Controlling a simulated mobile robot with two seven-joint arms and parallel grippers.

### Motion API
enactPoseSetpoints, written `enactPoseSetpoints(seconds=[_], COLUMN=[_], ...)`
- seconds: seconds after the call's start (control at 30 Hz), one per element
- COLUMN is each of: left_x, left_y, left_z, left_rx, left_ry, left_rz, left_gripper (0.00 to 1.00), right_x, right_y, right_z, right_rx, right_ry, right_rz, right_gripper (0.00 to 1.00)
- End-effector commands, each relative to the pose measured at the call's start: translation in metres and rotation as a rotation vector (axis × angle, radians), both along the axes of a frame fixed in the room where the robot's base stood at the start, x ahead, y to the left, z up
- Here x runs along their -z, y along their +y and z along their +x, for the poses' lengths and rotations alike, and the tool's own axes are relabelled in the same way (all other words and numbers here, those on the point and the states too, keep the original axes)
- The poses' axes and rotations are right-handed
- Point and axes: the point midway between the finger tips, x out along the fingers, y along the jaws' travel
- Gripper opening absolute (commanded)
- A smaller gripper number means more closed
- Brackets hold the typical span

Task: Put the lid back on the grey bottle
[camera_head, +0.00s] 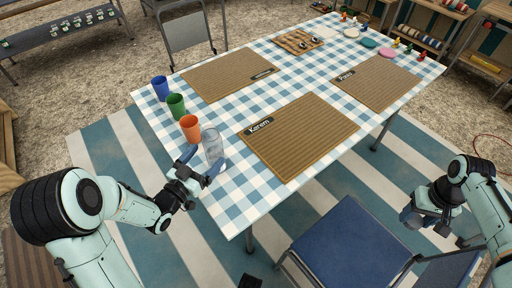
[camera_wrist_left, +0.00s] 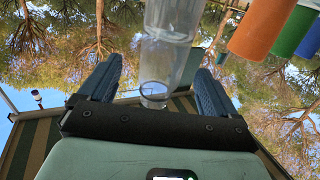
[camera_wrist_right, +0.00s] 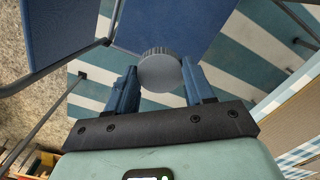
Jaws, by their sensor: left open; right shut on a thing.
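The grey bottle (camera_head: 212,146) is see-through and stands upright near the left edge of the checked table (camera_head: 232,212). No lid shows on it. My left gripper (camera_head: 203,164) is open at the bottle; in the left wrist view the bottle (camera_wrist_left: 170,45) shows between the two spread fingers (camera_wrist_left: 155,88). I cannot tell whether a finger touches it. My right gripper (camera_head: 420,218) is off the table at the right, over the striped mat. In the right wrist view, its fingers (camera_wrist_right: 160,88) are shut on a round grey lid with a ridged rim (camera_wrist_right: 160,70).
Orange (camera_head: 190,127), green (camera_head: 176,106) and blue (camera_head: 160,88) cups stand in a row behind the bottle. Woven placemats (camera_head: 300,135) lie on the table. A blue chair (camera_head: 345,245) stands between my right gripper and the table's near corner.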

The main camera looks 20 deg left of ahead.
Motion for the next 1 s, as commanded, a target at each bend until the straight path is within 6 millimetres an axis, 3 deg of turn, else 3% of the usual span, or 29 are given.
enactPoseSetpoints(seconds=[0.4, 0.77, 0.8, 1.0], left_x=[0.001, 0.001, 0.001, 0.001], left_y=[-0.001, -0.001, -0.001, -0.001], left_z=[0.049, 0.052, 0.052, 0.052], left_rx=[0.001, 0.000, 0.000, 0.000], left_ry=[-0.001, 0.000, 0.000, 0.000], left_rz=[-0.001, 0.000, 0.000, 0.000], left_gripper=[0.91, 0.91, 0.88, 0.26], right_x=[0.002, 0.002, 0.002, 0.002], right_y=[0.000, 0.000, 0.000, 0.000], right_z=[0.000, 0.000, 0.000, 0.000], right_rx=[0.000, 0.000, 0.000, 0.000], right_ry=[0.001, 0.001, 0.001, 0.001], right_rz=[0.000, 0.000, 0.000, 0.000], right_gripper=[0.25, 0.25, 0.25, 0.25])
